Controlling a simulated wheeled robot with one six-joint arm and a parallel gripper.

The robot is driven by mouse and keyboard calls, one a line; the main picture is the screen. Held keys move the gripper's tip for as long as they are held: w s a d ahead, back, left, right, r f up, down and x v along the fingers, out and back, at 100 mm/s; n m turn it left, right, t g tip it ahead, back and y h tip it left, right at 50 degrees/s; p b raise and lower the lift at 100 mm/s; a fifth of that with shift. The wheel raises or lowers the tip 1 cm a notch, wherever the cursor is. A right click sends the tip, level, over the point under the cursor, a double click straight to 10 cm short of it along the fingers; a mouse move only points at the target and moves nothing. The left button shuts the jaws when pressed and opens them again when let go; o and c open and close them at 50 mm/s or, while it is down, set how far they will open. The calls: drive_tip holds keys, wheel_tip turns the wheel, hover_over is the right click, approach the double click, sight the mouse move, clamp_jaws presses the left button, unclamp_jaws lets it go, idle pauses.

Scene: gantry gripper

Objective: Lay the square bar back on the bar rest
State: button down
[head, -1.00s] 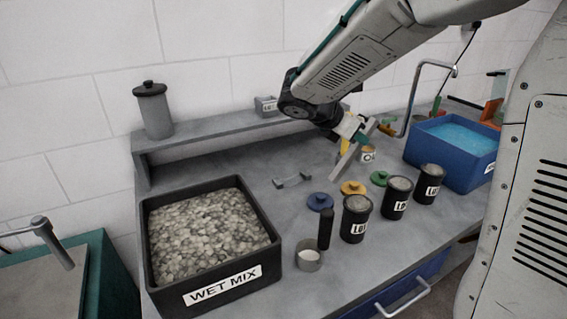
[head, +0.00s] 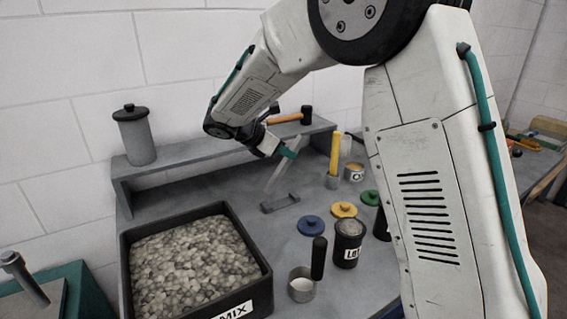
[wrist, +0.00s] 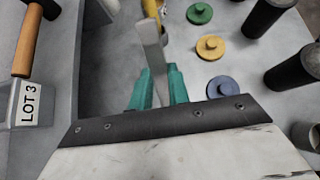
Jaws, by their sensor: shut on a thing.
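The square bar (head: 279,176) is a pale grey length held in my gripper (head: 288,152). It hangs tilted, with its lower end towards the left, close to the bar rest. The bar rest (head: 280,204) is a small grey bracket with raised ends on the bench. From the head view I cannot tell whether the bar touches it. In the wrist view the teal fingers (wrist: 159,88) are closed on the bar (wrist: 153,55), which points away from the camera. The rest is not clearly visible in the wrist view.
Blue (head: 311,225), yellow (head: 344,210) and green (head: 370,197) lids lie right of the rest, near dark cups (head: 347,245). Behind is a raised shelf (head: 180,168) with a hammer (head: 290,118). A yellow-handled tool (head: 334,155) stands upright.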

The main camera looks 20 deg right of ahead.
sight(282, 162)
drive_tip(key=shift+w+a, duration=0.3)
drive_tip(key=shift+a, duration=0.05)
drive_tip(key=shift+d+f, duration=0.1)
drive_tip(key=shift+f, duration=1.65)
drive_tip(key=shift+f, duration=0.15)
drive_tip(key=c, duration=1.3)
unclamp_jaws()
